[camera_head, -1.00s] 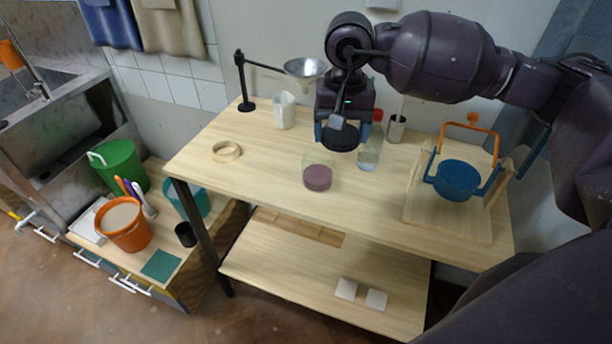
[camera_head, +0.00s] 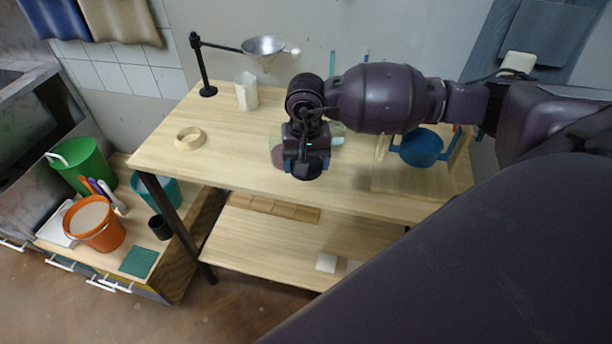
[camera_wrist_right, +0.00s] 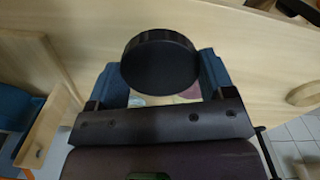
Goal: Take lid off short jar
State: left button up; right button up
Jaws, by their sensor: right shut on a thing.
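The black round lid (camera_head: 306,172) is held between the blue fingers of my right gripper (camera_head: 304,160), toward the table's front edge. The wrist view shows the lid (camera_wrist_right: 160,63) tilted between the two fingers. The short jar (camera_head: 277,152), clear with purple contents, stands on the table just behind and left of the gripper, which partly covers it. The lid is apart from the jar as far as I can see. My left gripper is not in view.
A clear jar (camera_head: 337,128) is mostly hidden behind my right arm. A wooden ring (camera_head: 190,138), a white pitcher (camera_head: 246,91) and a funnel on a black stand (camera_head: 264,46) are at left. A blue pot (camera_head: 422,146) is at right. The front-left tabletop is clear.

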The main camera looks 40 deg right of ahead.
aim_at(306, 185)
jog(key=shift+f, duration=2.65)
jog(key=shift+f, duration=0.25)
jog(key=o, duration=1)
jog(key=shift+r, duration=0.1)
notch_tip(306, 185, up, 12)
jog(key=shift+r, duration=0.15)
